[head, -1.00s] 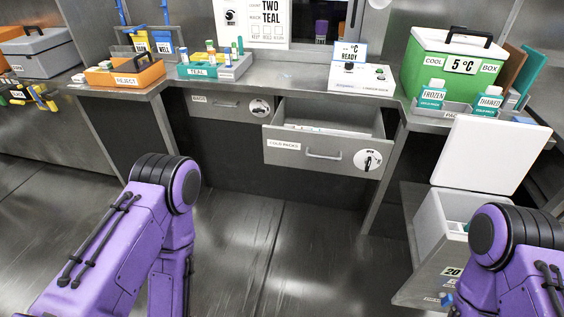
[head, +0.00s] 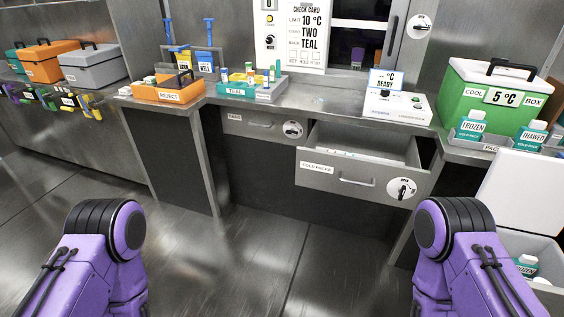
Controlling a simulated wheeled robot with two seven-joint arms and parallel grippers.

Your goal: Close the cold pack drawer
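The cold pack drawer (head: 324,175) is pulled out from under the counter at the middle right of the head view. Its grey front carries a "COLD PACKS" label, a bar handle (head: 357,182) and a round black-and-white sign. The part of its inside that shows holds something pale and flat near the back. My two purple arms stand at the lower left and lower right, in front of the counter and apart from the drawer. Both grippers are out of the picture.
A shut drawer (head: 262,125) is left of the open one. The counter (head: 325,101) above holds an orange reject tray (head: 166,92), a teal rack (head: 236,91), a white device (head: 392,106) and a green cool box (head: 490,97). An open white box (head: 541,245) stands low at the right. Floor before the drawer is clear.

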